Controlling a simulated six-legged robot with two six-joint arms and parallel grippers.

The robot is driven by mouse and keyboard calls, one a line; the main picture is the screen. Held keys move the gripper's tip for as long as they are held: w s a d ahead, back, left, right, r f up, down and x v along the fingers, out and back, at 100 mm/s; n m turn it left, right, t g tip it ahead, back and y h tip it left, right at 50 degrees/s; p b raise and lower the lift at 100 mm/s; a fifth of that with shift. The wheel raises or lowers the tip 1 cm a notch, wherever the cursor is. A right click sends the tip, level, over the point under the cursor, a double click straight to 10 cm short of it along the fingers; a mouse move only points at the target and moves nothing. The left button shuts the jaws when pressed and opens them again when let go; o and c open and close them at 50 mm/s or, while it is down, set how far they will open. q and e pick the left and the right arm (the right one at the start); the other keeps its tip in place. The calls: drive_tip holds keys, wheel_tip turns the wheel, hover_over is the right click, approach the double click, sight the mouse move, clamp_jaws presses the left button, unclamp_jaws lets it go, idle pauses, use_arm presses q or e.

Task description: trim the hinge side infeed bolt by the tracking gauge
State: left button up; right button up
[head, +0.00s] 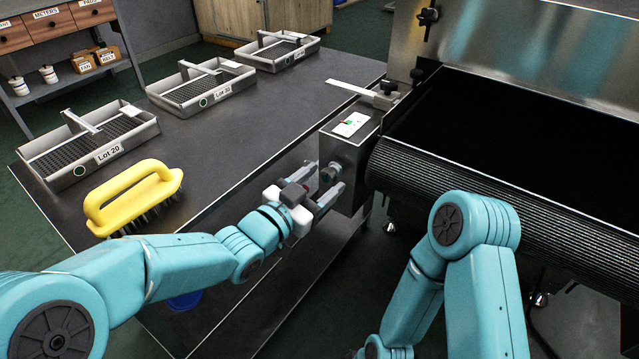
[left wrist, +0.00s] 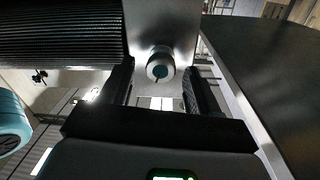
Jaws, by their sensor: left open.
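The infeed bolt is a round grey knob (head: 330,172) on the front face of a steel box at the dryer's near left corner. In the left wrist view the bolt head (left wrist: 160,66) shows a dark slot mark. The tracking gauge (head: 351,124) is a white plate with red and green marks on top of that box. My left gripper (head: 321,184) is open at the bolt. In the left wrist view its fingers (left wrist: 155,88) stand either side of the bolt's line; I cannot tell whether they touch it. My right gripper is not in view.
The black ribbed belt (head: 480,190) runs into the dryer at right. A dark table (head: 250,130) at left holds several wire-bottomed lot trays (head: 128,152) and a yellow brush (head: 125,195). A steel strip (head: 350,88) lies near the box. The table's middle is clear.

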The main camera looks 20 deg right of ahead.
use_arm(q)
drive_tip(key=shift+w, duration=0.1)
drive_tip(key=c, duration=1)
drive_tip(key=shift+f+m+b, duration=0.25)
drive_tip(key=shift+m+b, duration=0.25)
drive_tip(key=shift+b, duration=0.5)
drive_tip(key=shift+c, duration=0.2)
drive_tip(key=shift+b, duration=0.4)
drive_tip(key=shift+r+m, duration=0.3)
drive_tip(key=shift+m, duration=0.1)
drive_tip(key=o, duration=1)
drive_tip(key=shift+o, duration=0.2)
